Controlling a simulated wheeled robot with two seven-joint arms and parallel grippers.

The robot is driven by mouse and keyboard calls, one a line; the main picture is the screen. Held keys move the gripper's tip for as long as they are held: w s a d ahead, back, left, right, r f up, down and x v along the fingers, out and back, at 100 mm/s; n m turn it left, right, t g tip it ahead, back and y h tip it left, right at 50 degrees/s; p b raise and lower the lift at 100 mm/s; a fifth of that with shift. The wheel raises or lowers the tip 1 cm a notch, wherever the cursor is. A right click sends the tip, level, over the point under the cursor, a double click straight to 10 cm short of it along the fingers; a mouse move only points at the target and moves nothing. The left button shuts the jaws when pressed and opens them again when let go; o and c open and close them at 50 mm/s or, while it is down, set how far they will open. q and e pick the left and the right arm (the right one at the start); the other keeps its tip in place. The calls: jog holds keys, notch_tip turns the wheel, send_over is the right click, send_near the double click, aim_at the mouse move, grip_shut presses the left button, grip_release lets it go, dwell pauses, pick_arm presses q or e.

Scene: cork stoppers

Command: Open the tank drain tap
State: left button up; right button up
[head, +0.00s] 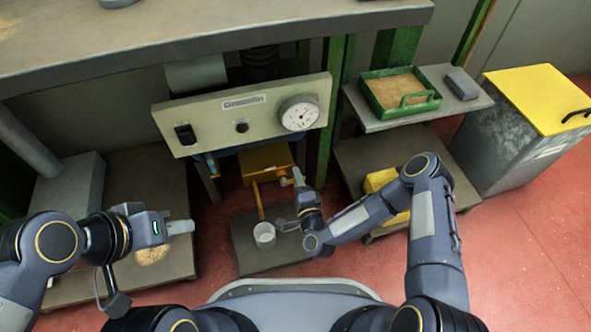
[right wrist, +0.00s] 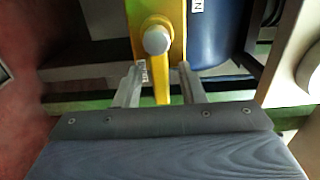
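In the right wrist view a yellow lever-like part (right wrist: 178,15) with a round grey bolt head (right wrist: 157,40) is ahead of my right gripper (right wrist: 160,72). Its narrow lower end reaches between the two fingers, which stand apart. Contact cannot be told. A blue rounded body (right wrist: 217,35), perhaps the tank, is just right of it. In the head view my right gripper (head: 293,178) is beside a yellow box-like part (head: 265,160) under the panel. An orange-yellow bar (head: 257,200) hangs above a grey cup (head: 264,235). My left gripper (head: 182,227) is at the left, away from these; its finger gap is unclear.
A beige panel (head: 218,115) with a gauge (head: 299,113) overhangs the yellow part. The cup stands on a low dark platform (head: 262,260). A green tray (head: 372,92) sits on a shelf at right, near a yellow-lidded bin (head: 540,95). Red floor is open at right.

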grip_shut()
dwell(0.3)
jog(key=shift+r, duration=0.15)
jog(key=n+p, duration=0.1)
jog(key=r+n+p, duration=0.1)
jog(key=n, duration=0.1)
jog(key=shift+a+r+n, duration=0.15)
jog(key=shift+n, duration=0.15)
jog(key=shift+a+r+n+p, duration=0.1)
jog(key=shift+r+n+p, duration=0.15)
jog(key=shift+n, duration=0.45)
jog(key=shift+a+r+n+p, duration=0.15)
jog(key=shift+n+p, duration=0.15)
jog(key=shift+n, duration=0.4)
jog(key=shift+a+r+n+p, duration=0.15)
jog(key=shift+n+p, duration=0.15)
jog(key=shift+n, duration=0.4)
